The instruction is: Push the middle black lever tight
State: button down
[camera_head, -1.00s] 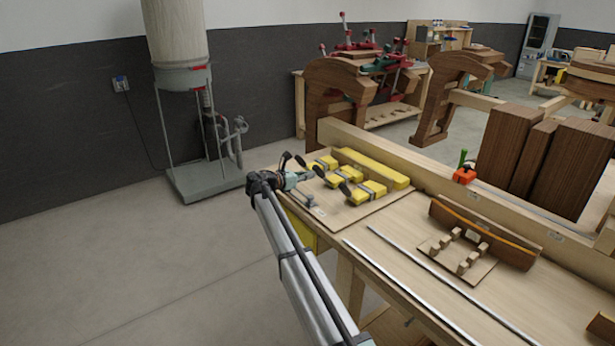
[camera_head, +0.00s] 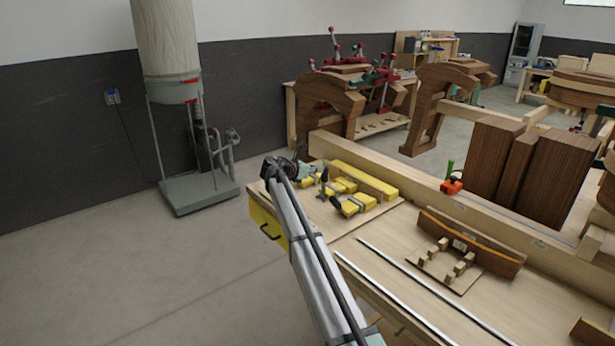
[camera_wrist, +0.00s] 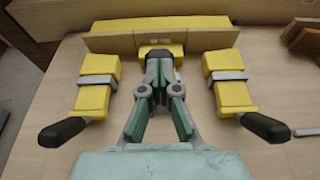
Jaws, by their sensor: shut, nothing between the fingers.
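Yellow clamps with grey bands stand in a row on a wooden board. In the wrist view, the left clamp (camera_wrist: 98,82) with its black lever (camera_wrist: 63,132) and the right clamp (camera_wrist: 230,88) with its black lever (camera_wrist: 265,127) flank my gripper (camera_wrist: 161,62). Its fingers are shut and empty, with tips against or just over the middle yellow clamp (camera_wrist: 174,49). In the head view my gripper (camera_head: 302,164) is at the board's far left end, beside the clamps (camera_head: 341,186).
A long yellow bar (camera_head: 362,181) lies behind the clamps and a wooden rail (camera_head: 395,178) runs along the bench's back. Metal rods (camera_head: 405,295) and a small pegged jig (camera_head: 447,264) lie to the right. A grey dust collector (camera_head: 199,190) stands on the floor at left.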

jog(key=w+d, duration=0.5)
jog(key=d, duration=0.1)
jog(key=shift+w+d+f+b, duration=0.15)
jog(key=shift+d+f+b, duration=0.2)
jog(key=shift+f, duration=0.05)
dwell(0.3)
